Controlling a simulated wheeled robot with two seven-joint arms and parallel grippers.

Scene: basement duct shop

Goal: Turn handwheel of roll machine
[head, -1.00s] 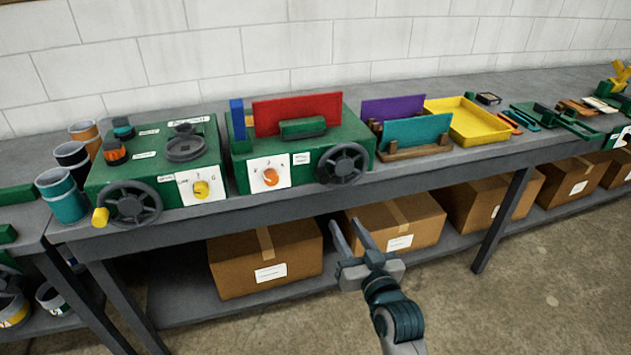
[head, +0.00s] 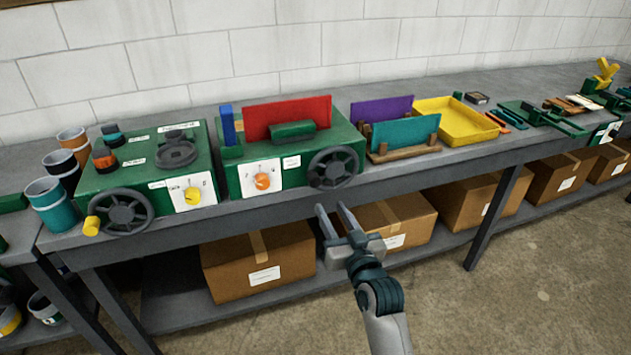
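Two green machines stand on the grey bench. The left green machine (head: 110,180) has round dark parts on top and a dark spoked handwheel (head: 122,212) with a yellow knob (head: 92,226) on its front. The right green machine (head: 235,158) holds a red sheet (head: 280,116) upright and has a dark spoked handwheel (head: 333,168) at its front right. The labels are too small to read, so I cannot tell which is the roll machine. My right gripper (head: 331,208) is open and empty, in front of the bench edge, below the right handwheel. My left gripper is out of view.
The bench edge (head: 410,174) runs across the view. Cardboard boxes (head: 235,284) sit on the shelf below. Paint-like cups (head: 48,203) stand beside the left machine. A yellow tray (head: 455,136) and a teal sheet (head: 404,134) are to the right. The floor in front is clear.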

